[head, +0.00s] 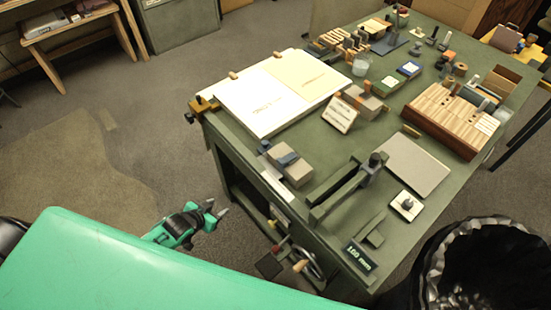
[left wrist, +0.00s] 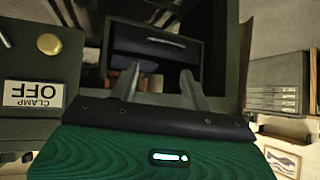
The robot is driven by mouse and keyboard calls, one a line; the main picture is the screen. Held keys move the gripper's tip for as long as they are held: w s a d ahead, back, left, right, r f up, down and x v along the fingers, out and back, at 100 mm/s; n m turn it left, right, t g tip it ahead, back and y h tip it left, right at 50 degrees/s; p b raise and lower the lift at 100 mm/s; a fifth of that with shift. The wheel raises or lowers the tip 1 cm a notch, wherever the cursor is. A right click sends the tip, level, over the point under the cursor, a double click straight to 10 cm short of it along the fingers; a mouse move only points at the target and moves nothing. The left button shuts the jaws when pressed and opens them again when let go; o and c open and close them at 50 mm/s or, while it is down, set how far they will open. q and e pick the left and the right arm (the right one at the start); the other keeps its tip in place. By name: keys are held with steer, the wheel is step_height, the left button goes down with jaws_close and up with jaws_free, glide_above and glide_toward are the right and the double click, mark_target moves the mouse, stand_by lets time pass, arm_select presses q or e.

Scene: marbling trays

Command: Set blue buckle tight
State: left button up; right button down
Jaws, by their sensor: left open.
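A small blue piece that looks like the blue buckle (head: 287,159) lies across a beige block (head: 293,171) near the left edge of the green table. It is too small to tell how tight it is. My left gripper (head: 218,207) is open and empty, out past the table's left side and apart from the blue piece. In the left wrist view, its two fingers (left wrist: 158,76) are spread in front of a dark open compartment (left wrist: 158,42). The blue piece does not show in that view. My right gripper is not in view.
The table's near side carries a handwheel (head: 306,262). A brass knob (left wrist: 49,44) and a CLAMP OFF label (left wrist: 33,94) show in the wrist view. A dark long-armed fixture (head: 340,189) stands right of the beige block. A black-lined bin (head: 440,270) stands at right.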

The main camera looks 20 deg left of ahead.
arm_select(q)
steer(key=w+d+r+m+t+h, duration=0.15)
steer(key=d+r, duration=0.25)
steer(key=r, duration=0.8)
steer(key=m+h+p, duration=0.1)
steer(key=m+h, duration=0.1)
steer(key=h, duration=0.2)
glide_toward(280, 160)
steer(key=shift+n, duration=0.25)
steer(key=p+x, duration=0.2)
steer(key=x, duration=0.6)
steer(key=shift+s+p, duration=0.1)
steer(key=shift+p, duration=0.2)
steer(key=c, duration=0.9)
steer(key=shift+s+f+t+b, duration=0.1)
steer(key=shift+f+t+b, duration=0.25)
steer(key=shift+f+b, duration=0.55)
steer(key=shift+c, duration=0.5)
steer(key=shift+r+t+h+b, duration=0.2)
steer(key=shift+t+h+b, duration=0.25)
steer(key=shift+b, duration=0.35)
